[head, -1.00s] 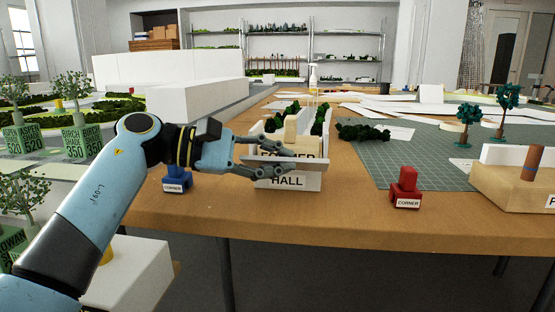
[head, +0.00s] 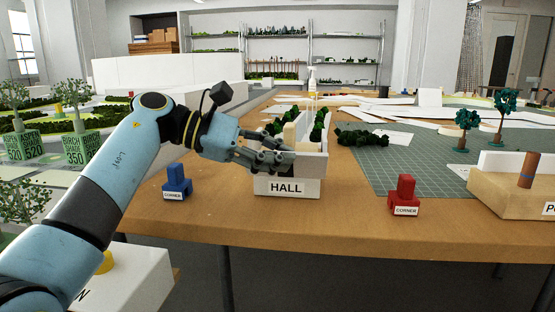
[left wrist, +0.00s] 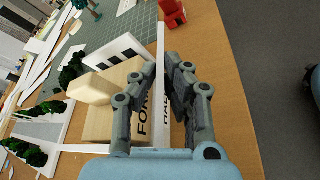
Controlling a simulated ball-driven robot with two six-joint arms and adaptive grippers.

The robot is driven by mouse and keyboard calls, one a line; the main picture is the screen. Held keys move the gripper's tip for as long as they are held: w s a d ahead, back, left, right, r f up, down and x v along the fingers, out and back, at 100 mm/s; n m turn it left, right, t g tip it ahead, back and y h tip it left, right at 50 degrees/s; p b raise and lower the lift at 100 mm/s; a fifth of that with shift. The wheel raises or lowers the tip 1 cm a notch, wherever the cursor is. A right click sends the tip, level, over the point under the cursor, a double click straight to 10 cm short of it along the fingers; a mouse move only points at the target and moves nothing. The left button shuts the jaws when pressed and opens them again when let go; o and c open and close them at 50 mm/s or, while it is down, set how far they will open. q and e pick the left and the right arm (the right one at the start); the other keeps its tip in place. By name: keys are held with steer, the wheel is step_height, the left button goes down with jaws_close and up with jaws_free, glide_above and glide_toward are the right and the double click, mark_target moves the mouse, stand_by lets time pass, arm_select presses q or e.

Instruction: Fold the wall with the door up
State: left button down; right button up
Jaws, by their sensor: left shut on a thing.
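The model marked HALL (head: 287,188) stands near the table's front edge, with a pale block inside it (head: 290,133). My left gripper (head: 284,160) is at its front, shut on a white front wall panel (head: 308,166). The panel stands about upright behind the HALL label and hides the block's lettering in the head view. In the left wrist view, the panel (left wrist: 160,60) shows edge-on between my fingers (left wrist: 174,62), beside the wooden block (left wrist: 121,110). A white side wall with dark openings (left wrist: 118,58) adjoins it. I cannot make out the door. My right gripper is not in view.
A blue corner block (head: 177,181) stands left of the model and a red corner block (head: 404,191) right of it. A green cutting mat (head: 400,165) and dark hedges (head: 362,136) lie behind. Bare table lies between model and red block.

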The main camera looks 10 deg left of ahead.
arm_select(q)
steer(key=w+n+g, duration=0.1)
steer(key=w+n+b, duration=0.1)
steer(key=shift+r+n+g, duration=0.3)
steer(key=shift+g, duration=0.1)
steer(key=shift+w+n+g+b, duration=0.3)
steer(key=shift+w+n+b, duration=0.1)
steer(key=shift+w+n, duration=0.15)
steer(key=shift+w+n+g+b, duration=0.2)
steer(key=shift+n+g+b, duration=0.1)
steer(key=shift+n+g, duration=0.15)
steer(key=c, duration=1.6)
jaws_free()
steer(key=shift+r, duration=0.1)
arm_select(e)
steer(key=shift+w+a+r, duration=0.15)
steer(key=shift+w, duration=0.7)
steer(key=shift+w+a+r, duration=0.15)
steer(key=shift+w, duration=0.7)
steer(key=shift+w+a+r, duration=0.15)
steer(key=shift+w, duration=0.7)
arm_select(q)
steer(key=v, duration=1.2)
steer(key=shift+r, duration=0.1)
